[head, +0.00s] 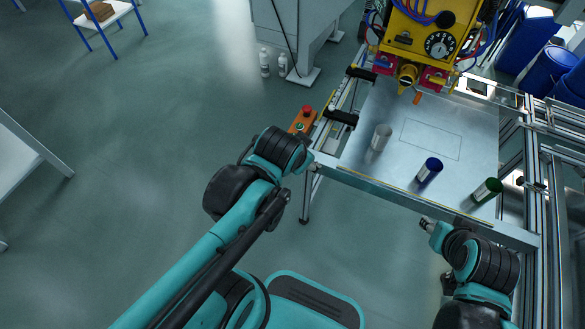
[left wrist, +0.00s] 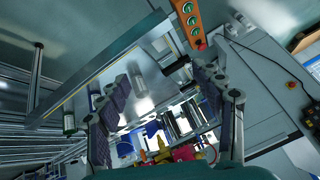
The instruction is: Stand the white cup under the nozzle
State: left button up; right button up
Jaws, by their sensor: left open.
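The white cup (head: 381,137) stands on the metal worktop (head: 378,168) near its left side. It also shows in the left wrist view (left wrist: 140,83), beyond and between my fingers. The nozzle (head: 407,77) hangs from the yellow machine head at the back of the worktop, behind and right of the cup. My left gripper (left wrist: 166,76) is open and empty, apart from the cup; in the head view its arm ends left of the worktop's front corner and hides the fingers. My right gripper (head: 427,224) is at the worktop's front edge, its fingers too small to read.
A blue cup (head: 429,170) and a green cup (head: 487,191) stand right of the white one. An orange button box (head: 302,121) and black clamps (head: 342,117) line the worktop's left side. A thin rectangle (head: 432,139) outlines bare worktop in the middle.

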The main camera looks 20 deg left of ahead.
pick_arm(q)
jog(key=s+n, duration=0.2)
jog(key=s, duration=0.1)
jog(key=s+n, duration=0.1)
jog(key=n, duration=0.1)
jog(key=shift+s+f+h, duration=0.35)
jog(key=shift+f+h, duration=0.05)
jog(key=shift+w+a, duration=0.1)
dwell(0.8)
